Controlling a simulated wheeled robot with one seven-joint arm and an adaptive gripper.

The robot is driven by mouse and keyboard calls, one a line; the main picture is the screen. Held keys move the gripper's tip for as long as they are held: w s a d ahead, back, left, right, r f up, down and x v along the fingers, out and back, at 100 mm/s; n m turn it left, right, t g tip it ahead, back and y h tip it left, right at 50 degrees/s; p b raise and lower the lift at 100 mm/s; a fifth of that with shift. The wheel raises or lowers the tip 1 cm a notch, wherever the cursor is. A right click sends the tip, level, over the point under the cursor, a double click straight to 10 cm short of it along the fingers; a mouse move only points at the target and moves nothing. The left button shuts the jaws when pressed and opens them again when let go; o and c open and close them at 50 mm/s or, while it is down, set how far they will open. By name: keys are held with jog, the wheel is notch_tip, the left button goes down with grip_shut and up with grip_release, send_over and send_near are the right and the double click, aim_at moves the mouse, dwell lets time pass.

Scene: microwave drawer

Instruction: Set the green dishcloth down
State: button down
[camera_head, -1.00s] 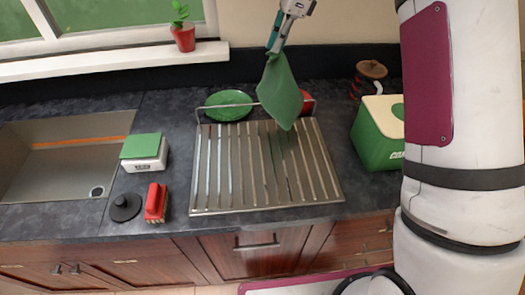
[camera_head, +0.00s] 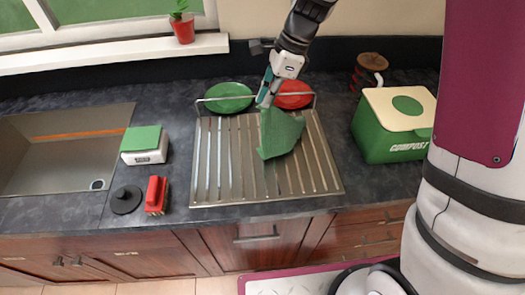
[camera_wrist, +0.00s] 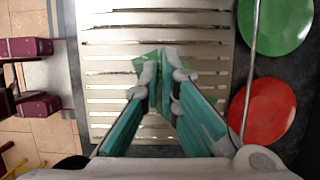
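The green dishcloth (camera_head: 281,134) hangs from my gripper (camera_head: 266,98) over the slatted metal drying rack (camera_head: 225,165) in the head view. Its lower part is at the slats and looks partly spread; I cannot tell how much of it rests there. In the wrist view my gripper (camera_wrist: 165,75) has its fingertips close together on the dishcloth (camera_wrist: 145,64), with the rack (camera_wrist: 205,45) behind. Much of the cloth is hidden behind the fingers there.
A compost bin (camera_head: 385,145) is to the right. A scale (camera_head: 144,146), red brush (camera_head: 156,195), black disc (camera_head: 126,200) and sink (camera_head: 55,160) are to the left.

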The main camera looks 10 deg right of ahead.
jog(key=s+a+f, duration=0.1)
jog(key=s+f, duration=0.4)
jog(key=s+a+f, duration=0.2)
jog(key=s+f, duration=0.3)
jog(key=s+a+f, duration=0.1)
jog(key=s+f, duration=0.4)
jog(key=s, duration=0.1)
jog(key=shift+a, duration=0.4)
jog(key=c, duration=1.4)
grip_release()
jog(key=shift+r, duration=0.1)
jog(key=shift+s+a+r+p, duration=0.1)
jog(key=shift+s+r+p, duration=0.2)
jog(key=shift+r+p, duration=0.2)
jog(key=shift+s+a+r+p, duration=0.1)
jog(key=shift+s+r+p, duration=0.15)
jog(key=shift+r+p, duration=0.2)
jog(key=s+r+p, duration=0.3)
jog(key=r+p, duration=0.2)
jog(key=r, duration=0.3)
jog(key=shift+a, duration=0.4)
